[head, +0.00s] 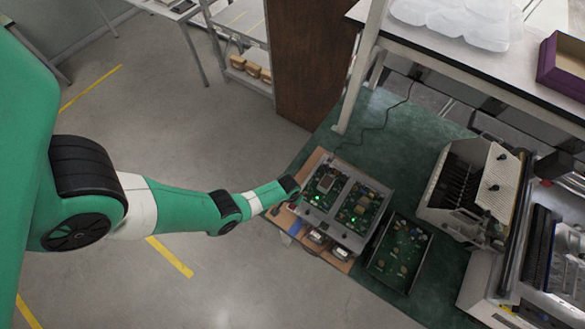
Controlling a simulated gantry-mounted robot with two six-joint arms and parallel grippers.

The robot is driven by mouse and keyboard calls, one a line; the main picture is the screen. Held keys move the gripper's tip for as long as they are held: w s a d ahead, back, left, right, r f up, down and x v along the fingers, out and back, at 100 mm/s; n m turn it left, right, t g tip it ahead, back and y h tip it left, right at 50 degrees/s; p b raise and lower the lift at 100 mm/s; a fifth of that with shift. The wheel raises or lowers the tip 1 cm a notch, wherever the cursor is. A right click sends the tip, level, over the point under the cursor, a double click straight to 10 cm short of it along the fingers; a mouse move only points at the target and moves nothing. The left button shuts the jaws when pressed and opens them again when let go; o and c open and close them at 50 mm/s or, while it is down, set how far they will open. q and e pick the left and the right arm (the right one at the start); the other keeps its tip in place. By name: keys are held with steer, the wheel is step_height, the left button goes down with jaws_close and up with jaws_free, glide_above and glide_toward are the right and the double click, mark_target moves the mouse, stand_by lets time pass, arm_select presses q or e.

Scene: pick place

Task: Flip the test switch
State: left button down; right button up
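A metal test unit (345,197) with two green circuit boards sits on a brown board on the green bench mat. Two green lights glow on its boards. Two small meters (317,236) show on its front side. I cannot make out the test switch; it is too small or hidden. My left arm comes in from the left, and its dark gripper (289,207) is at the left edge of the unit. I cannot tell whether it touches the unit, or whether its fingers are open. My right gripper is out of view.
A black tray (399,252) with a circuit board lies right of the unit. A grey slotted machine (470,185) stands farther right. A white shelf (470,55) with a purple box (564,64) is above the back. The floor at lower left is clear.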

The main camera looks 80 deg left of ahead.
arm_select(q)
steer(key=shift+f+b, duration=0.5)
steer(key=shift+f, duration=0.05)
step_height(320, 180, up, 7)
steer(key=p, duration=0.7)
stand_by(0.3)
